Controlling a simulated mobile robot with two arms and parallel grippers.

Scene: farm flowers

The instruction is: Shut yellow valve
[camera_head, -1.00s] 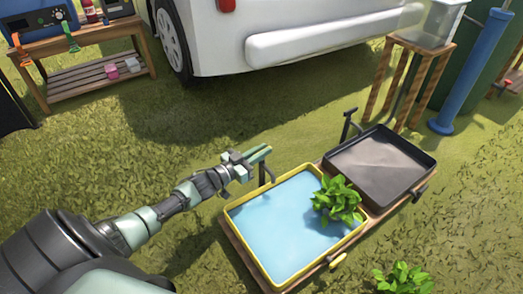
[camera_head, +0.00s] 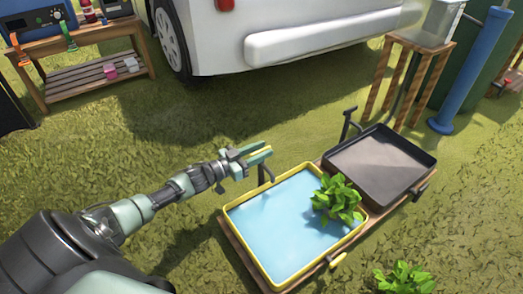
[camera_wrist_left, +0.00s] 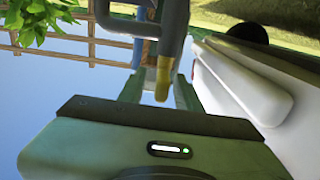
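The yellow-rimmed tray (camera_head: 243,250) holds blue water and stands on a low wooden stand. A dark tap (camera_head: 266,171) rises at its back left edge. In the left wrist view, a dark lever with a yellow end (camera_wrist_left: 163,78) reaches down between my fingertips. My left gripper (camera_head: 262,154) is open at the back left of the tray, beside the tap. Its fingers (camera_wrist_left: 158,95) are apart on either side of the yellow end; I cannot tell whether they touch it. Another yellow handle (camera_head: 338,260) sticks out at the tray's front edge. My right gripper is out of view.
A black tray (camera_head: 428,165) with its own tap (camera_head: 348,122) is to the right. A leafy plant (camera_head: 337,198) overlaps the yellow tray. A white vehicle (camera_head: 300,45) stands behind. Open grass lies around the stand.

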